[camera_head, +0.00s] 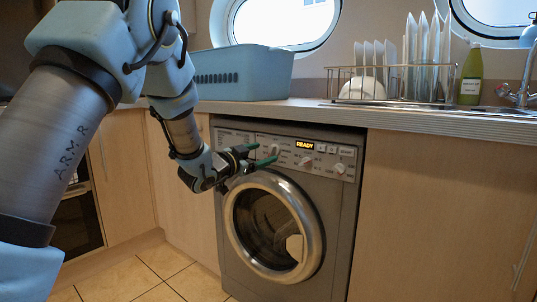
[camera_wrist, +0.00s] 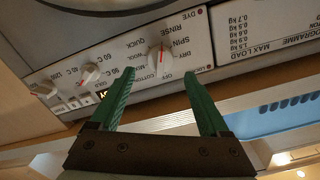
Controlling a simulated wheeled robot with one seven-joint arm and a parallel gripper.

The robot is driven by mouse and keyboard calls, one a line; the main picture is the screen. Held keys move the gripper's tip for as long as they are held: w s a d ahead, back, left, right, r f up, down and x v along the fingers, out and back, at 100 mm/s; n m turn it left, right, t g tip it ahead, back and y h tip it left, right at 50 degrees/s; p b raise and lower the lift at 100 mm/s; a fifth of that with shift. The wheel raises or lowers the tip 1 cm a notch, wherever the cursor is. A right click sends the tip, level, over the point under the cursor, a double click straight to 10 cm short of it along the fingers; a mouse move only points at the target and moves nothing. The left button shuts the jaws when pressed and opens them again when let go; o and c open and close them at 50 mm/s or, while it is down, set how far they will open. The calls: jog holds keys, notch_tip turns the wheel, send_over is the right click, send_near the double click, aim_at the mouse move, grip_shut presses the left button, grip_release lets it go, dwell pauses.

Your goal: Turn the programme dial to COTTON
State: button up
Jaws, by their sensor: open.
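The programme dial (camera_wrist: 160,60) is a pale round knob with a red pointer line, on the washing machine's grey control panel. My gripper (camera_wrist: 159,76) has two green fingers, open and empty. Their tips lie on either side of the dial, a little short of it in the picture; contact cannot be told. In the head view my gripper (camera_head: 266,153) is at the panel, beside the leftmost dial (camera_head: 275,149).
Two more dials (camera_head: 306,162) (camera_head: 340,168) sit to the right, below a lit READY display (camera_head: 305,145). The round door (camera_head: 230,220) is below. The worktop edge (camera_head: 300,108) overhangs the panel, with a blue basket (camera_head: 245,75) and dish rack (camera_head: 390,90) on top.

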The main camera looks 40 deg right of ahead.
aim_at(270, 150)
jog(key=shift+x, duration=1.8)
grip_shut()
